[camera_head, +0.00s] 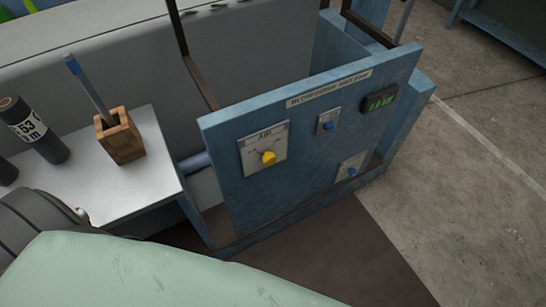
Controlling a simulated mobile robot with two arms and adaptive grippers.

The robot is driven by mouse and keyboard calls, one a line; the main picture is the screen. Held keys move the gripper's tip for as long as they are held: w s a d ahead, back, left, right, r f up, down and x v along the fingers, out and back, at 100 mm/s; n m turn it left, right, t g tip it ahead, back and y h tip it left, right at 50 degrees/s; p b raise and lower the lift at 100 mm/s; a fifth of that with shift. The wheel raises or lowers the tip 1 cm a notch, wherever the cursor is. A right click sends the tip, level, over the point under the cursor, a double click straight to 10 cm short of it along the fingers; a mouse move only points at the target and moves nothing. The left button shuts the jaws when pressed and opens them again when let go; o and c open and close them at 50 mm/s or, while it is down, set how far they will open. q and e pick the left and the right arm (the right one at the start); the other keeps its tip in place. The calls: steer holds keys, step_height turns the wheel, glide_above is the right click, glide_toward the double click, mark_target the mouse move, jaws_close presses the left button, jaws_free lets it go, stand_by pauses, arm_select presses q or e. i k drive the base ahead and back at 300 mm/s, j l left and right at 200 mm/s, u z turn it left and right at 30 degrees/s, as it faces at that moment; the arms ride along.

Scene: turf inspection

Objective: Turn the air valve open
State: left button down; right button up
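The air valve is a yellow knob (268,158) on a pale plate (263,149) labelled "AIR". The plate is on the left part of an upright blue panel (320,180). The knob's exact pointer position is too small to read. Neither of my grippers can be seen in the head view. A dark rounded part of mine and a large pale green surface fill the lower left, below and to the left of the panel.
The panel also bears a small blue button (328,126), a green-lit display (380,102) and a lower blue knob (351,171). Left of it, a white table (95,200) holds a wooden holder (121,136) and a dark labelled cylinder (35,130). Floor (460,200) is clear at right.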

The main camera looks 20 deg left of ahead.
mark_target(268, 159)
steer(key=u, duration=0.35)
steer(key=i+l+u, duration=0.1)
steer(key=l+u, duration=0.5)
steer(key=u, duration=0.25)
steer(key=l+u, duration=0.4)
